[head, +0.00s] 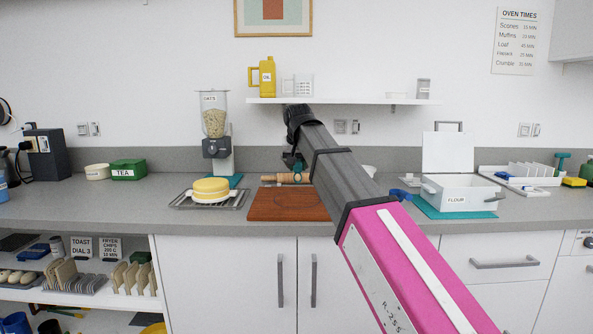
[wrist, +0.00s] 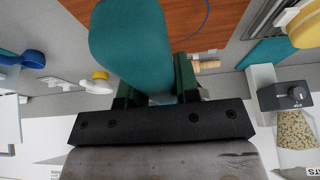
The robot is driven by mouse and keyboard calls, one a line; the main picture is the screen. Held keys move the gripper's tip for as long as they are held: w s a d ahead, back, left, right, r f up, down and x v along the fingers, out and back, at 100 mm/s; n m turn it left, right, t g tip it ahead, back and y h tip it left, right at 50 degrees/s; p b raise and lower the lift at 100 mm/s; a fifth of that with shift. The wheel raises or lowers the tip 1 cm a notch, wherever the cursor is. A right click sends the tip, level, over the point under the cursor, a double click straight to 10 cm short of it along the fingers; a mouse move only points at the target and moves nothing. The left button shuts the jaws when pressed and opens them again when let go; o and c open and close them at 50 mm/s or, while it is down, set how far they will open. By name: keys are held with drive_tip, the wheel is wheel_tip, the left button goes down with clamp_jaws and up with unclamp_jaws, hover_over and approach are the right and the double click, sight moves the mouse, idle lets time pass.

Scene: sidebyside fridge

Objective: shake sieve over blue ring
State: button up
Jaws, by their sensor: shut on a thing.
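My gripper (wrist: 158,90) is shut on a thick teal piece (wrist: 130,42) with a rounded end, which I take to be part of the sieve. No mesh shows. In the head view my gripper (head: 293,162) is small and dark, above the back of a brown board (head: 280,207), and what it holds there is hidden or too small to tell. A thin blue curve (wrist: 207,16) on the board in the wrist view looks like part of the blue ring. The rest of the ring is out of frame or hidden by the teal piece.
A wooden roller-like thing (head: 283,178) lies behind the board. Left stand a yellow-topped round container (head: 211,188) on a rack and an oats dispenser (head: 214,120). Right is a white flour box (head: 465,194) with its lid up. A shelf (head: 345,101) hangs above.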

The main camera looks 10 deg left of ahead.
drive_tip(key=shift+s+a, duration=0.15)
drive_tip(key=shift+f, duration=0.1)
drive_tip(key=shift+f, duration=2.9)
drive_tip(key=shift+a, duration=0.8)
